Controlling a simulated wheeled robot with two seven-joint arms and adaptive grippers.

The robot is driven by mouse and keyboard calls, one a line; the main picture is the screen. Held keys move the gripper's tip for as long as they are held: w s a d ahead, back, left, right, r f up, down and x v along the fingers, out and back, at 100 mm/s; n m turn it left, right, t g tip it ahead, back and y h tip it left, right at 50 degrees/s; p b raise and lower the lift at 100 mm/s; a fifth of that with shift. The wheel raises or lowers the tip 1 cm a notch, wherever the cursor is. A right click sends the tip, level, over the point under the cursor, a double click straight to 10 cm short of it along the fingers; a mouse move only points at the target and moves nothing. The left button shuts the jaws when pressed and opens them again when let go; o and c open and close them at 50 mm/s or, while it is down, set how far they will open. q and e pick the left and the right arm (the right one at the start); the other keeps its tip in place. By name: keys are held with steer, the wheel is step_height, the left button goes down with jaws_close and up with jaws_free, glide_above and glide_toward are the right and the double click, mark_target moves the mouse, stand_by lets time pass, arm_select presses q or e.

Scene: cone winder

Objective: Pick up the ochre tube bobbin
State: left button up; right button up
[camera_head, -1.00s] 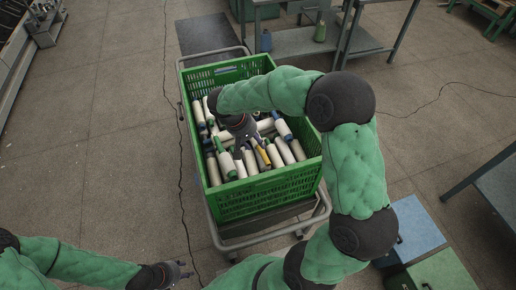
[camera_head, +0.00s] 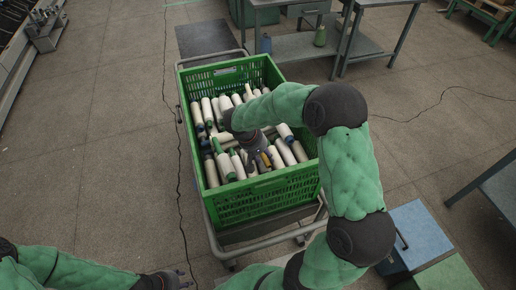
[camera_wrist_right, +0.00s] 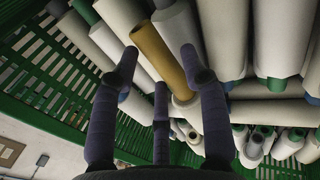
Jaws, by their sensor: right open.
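The ochre tube bobbin (camera_wrist_right: 160,58) lies among white bobbins in the green crate. In the right wrist view it slants between the fingers of my right gripper (camera_wrist_right: 158,62). The gripper is open, its fingertips on both sides of the tube and a third finger below; I cannot tell whether they touch it. In the head view my right gripper (camera_head: 257,160) reaches down into the front half of the crate, and only a small part of the ochre tube (camera_head: 266,158) shows beside its fingers. My left gripper (camera_head: 180,280) hangs at the bottom edge, outside the crate, too small to judge.
The green crate (camera_head: 262,200) has slatted walls and stands on a grey trolley (camera_head: 262,239). Its wall is close to the right gripper in the wrist view. Many white bobbins crowd around the ochre one. Grey tables stand behind; a blue box (camera_head: 418,233) is at right.

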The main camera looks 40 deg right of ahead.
steer(key=shift+d+f, duration=0.15)
steer(key=shift+f, duration=0.2)
steer(key=shift+r, duration=0.1)
jaws_close()
steer(key=shift+r, duration=0.15)
